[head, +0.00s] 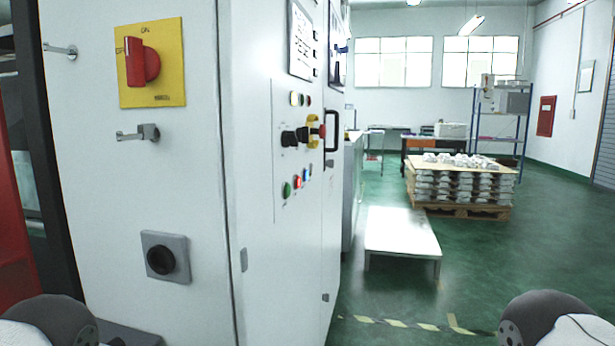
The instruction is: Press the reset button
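A control panel (283,225) is on the side face of a light grey cabinet and is seen at a steep angle. Its lower row has a green button (287,189), a red button (298,182) and a blue button (305,174). Above them are black knobs (289,138) and a red mushroom-head button (322,131) near a yellow collar (312,128). Small round lights or buttons (294,99) are higher up. The labels are too small to read, so I cannot tell which is the reset button. Neither gripper is in view; only parts of my arms show at the bottom corners.
The cabinet's near face has a red rotary switch (141,63) on a yellow plate and protruding handles (138,133). A dark vertical handle (331,131) is beside the panel. A low white platform (402,236) and a pallet of castings (462,184) stand right. Green floor (480,270) is open.

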